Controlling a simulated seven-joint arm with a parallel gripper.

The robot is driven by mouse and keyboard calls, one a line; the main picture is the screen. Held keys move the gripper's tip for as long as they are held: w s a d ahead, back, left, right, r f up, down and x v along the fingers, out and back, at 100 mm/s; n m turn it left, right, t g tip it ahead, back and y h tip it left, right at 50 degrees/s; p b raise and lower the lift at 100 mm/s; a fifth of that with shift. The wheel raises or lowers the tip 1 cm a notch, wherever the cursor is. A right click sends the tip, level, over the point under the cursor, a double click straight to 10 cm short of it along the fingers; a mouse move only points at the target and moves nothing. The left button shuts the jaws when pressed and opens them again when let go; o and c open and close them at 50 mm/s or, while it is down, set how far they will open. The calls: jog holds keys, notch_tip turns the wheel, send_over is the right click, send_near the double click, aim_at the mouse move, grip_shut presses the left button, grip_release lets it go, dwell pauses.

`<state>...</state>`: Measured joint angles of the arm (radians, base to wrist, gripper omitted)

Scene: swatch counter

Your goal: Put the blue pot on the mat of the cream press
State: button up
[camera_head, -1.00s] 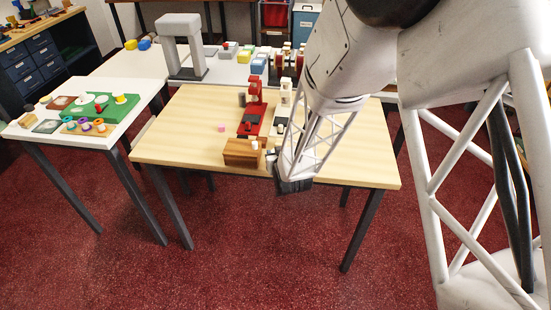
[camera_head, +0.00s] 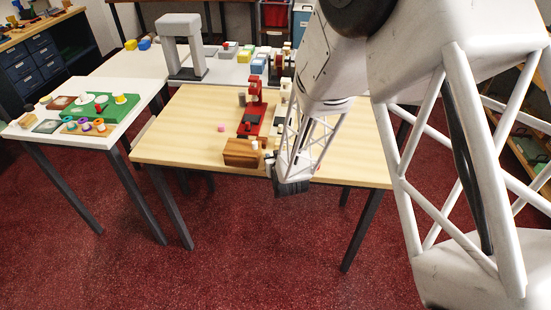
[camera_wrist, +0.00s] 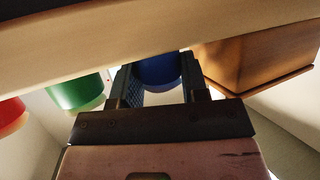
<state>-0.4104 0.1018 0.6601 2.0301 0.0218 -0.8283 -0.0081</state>
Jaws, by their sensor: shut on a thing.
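The blue pot (camera_wrist: 158,72) is between the two dark fingers of my gripper (camera_wrist: 160,82) in the wrist view. My gripper is shut on it; the fingers and a pale band across the top of the view hide part of it. In the head view my gripper (camera_head: 272,162) is low at the front edge of the light wood table, just right of the brown wooden box, and the pot cannot be made out there. The cream press (camera_head: 286,88) stands farther back, right of the red press (camera_head: 253,112). My arm covers much of it, and its mat cannot be made out.
The brown box (camera_head: 241,153) is close on the right in the wrist view (camera_wrist: 240,62). A green pot (camera_wrist: 78,93) and a red pot (camera_wrist: 10,115) are to the left there. A small pink piece (camera_head: 221,127) lies on the table (camera_head: 185,125), whose left part is mostly clear.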

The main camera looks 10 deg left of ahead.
jog(key=shift+f, duration=0.2)
dwell(0.3)
jog(key=o, duration=0.9)
jog(key=v, duration=0.7)
jog(key=shift+s+d+r, duration=0.2)
jog(key=shift+s+r, duration=0.05)
jog(key=shift+s, duration=0.05)
dwell(0.8)
